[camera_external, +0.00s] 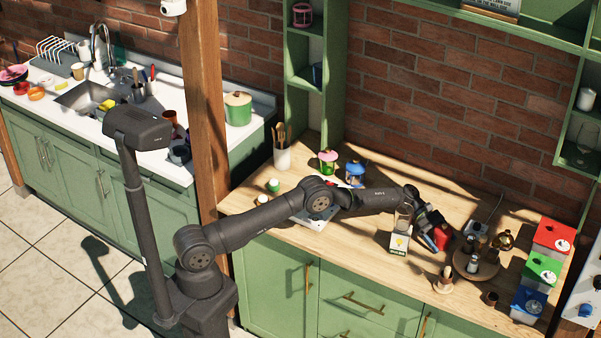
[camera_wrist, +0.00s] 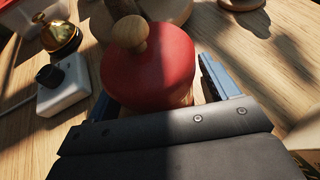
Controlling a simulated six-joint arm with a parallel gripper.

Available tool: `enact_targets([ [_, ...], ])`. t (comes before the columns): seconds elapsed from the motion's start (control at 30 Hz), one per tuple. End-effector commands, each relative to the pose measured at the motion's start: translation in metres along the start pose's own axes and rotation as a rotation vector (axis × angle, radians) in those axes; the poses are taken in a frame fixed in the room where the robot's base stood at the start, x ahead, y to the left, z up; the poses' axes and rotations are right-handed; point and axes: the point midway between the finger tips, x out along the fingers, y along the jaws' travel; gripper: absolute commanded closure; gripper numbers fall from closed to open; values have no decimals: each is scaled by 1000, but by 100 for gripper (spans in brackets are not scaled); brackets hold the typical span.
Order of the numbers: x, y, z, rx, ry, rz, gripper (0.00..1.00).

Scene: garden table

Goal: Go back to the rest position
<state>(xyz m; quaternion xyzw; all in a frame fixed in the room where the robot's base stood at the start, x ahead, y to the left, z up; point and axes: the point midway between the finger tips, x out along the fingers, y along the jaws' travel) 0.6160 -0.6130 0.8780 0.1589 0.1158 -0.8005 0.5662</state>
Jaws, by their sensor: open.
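My gripper (camera_external: 431,227) is over the right part of the wooden counter (camera_external: 350,246), reaching down. Its blue fingers are spread in the wrist view (camera_wrist: 158,88), one on each side of a round red lid (camera_wrist: 150,62) with a wooden knob. The right finger stands a little apart from the lid; whether the left one touches it is hard to tell. In the external view a red thing (camera_external: 441,238) shows beside the fingers. What lies under the lid is mostly hidden by my gripper. My arm is stretched out, away from its base.
A round wooden tray (camera_external: 487,268) with jars is right of my gripper. Red, green (camera_external: 541,269) and blue canisters stand farther right. A brass bell (camera_wrist: 62,37) and white box (camera_wrist: 66,88) are near the lid.

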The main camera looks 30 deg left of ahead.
Motion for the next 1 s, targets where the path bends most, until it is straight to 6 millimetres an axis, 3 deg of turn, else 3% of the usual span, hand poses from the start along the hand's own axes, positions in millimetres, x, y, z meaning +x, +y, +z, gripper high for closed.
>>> enact_targets([
  [0.03,-8,2,13,7,-2,6,20],
  [0.1,-12,2,21,7,-2,6,20],
  [0.4,-17,2,32,4,-2,4,20],
  [0.73,-15,2,29,3,-2,4,20],
  [0.97,-3,1,0,0,0,3,20],
  [1.0,-15,3,2,3,-2,8,20],
])
